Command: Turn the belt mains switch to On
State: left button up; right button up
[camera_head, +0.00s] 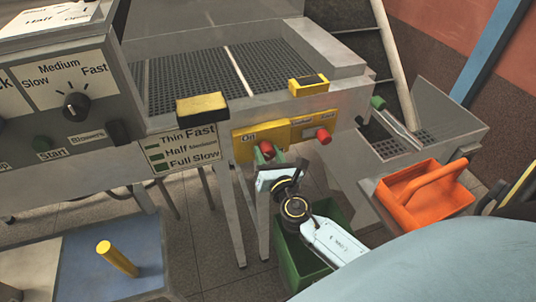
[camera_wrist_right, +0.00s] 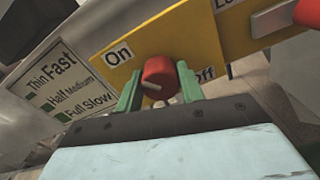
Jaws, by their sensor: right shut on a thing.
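The belt mains switch is a red round knob (camera_head: 266,149) on a yellow plate (camera_head: 243,148) on the machine's front. In the right wrist view the red knob (camera_wrist_right: 158,72) sits between an "On" label (camera_wrist_right: 118,53) at its upper left and an "Off" label (camera_wrist_right: 205,74) at its right. A short pale mark shows low on the knob; which label it points to I cannot tell. My right gripper (camera_wrist_right: 158,84) is shut on the knob, one green finger on each side. In the head view the gripper (camera_head: 268,157) reaches it from below. My left gripper is not in view.
A second red knob (camera_head: 323,136) sits close to the right on another yellow plate. A speed dial (camera_head: 76,104) is on the left panel. A green bin (camera_head: 297,262) stands below my right arm. An orange carrier (camera_head: 415,190) stands to the right.

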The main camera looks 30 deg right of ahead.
jog(key=m+b, duration=0.3)
jog(key=m, duration=0.2)
jog(key=shift+f+m, duration=0.15)
jog(key=shift+m, duration=0.25)
jog(key=m+b, duration=0.1)
jog(key=m, duration=0.4)
jog(key=shift+b, duration=0.4)
jog(key=m, duration=0.3)
jog(key=shift+m+b, duration=0.3)
jog(key=shift+m, duration=1.4)
jog(key=o, duration=1)
